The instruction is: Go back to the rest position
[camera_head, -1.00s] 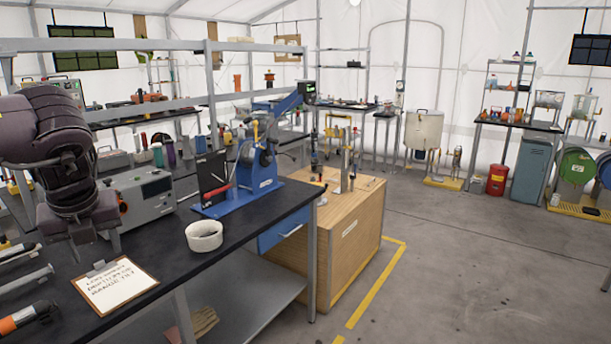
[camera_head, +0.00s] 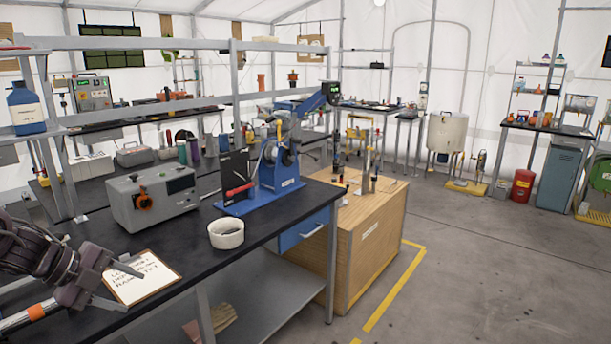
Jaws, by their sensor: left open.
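My left gripper (camera_head: 98,292) is at the lower left, low over the front of the black workbench (camera_head: 205,205). It is open, and I see nothing held in it. Its fingers are close to the left edge of a clipboard with a handwritten sheet (camera_head: 145,280) and cover part of it; I cannot tell whether they touch. A tool with an orange band (camera_head: 36,312) lies just below the gripper, partly hidden. My right gripper is not in view.
On the bench stand a grey instrument box (camera_head: 152,205), a white bowl (camera_head: 226,234) and a blue machine (camera_head: 270,170). A blue bottle (camera_head: 26,108) sits on a shelf at the left. A wooden cabinet (camera_head: 370,245) stands at the bench end. The floor (camera_head: 480,270) on the right is clear.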

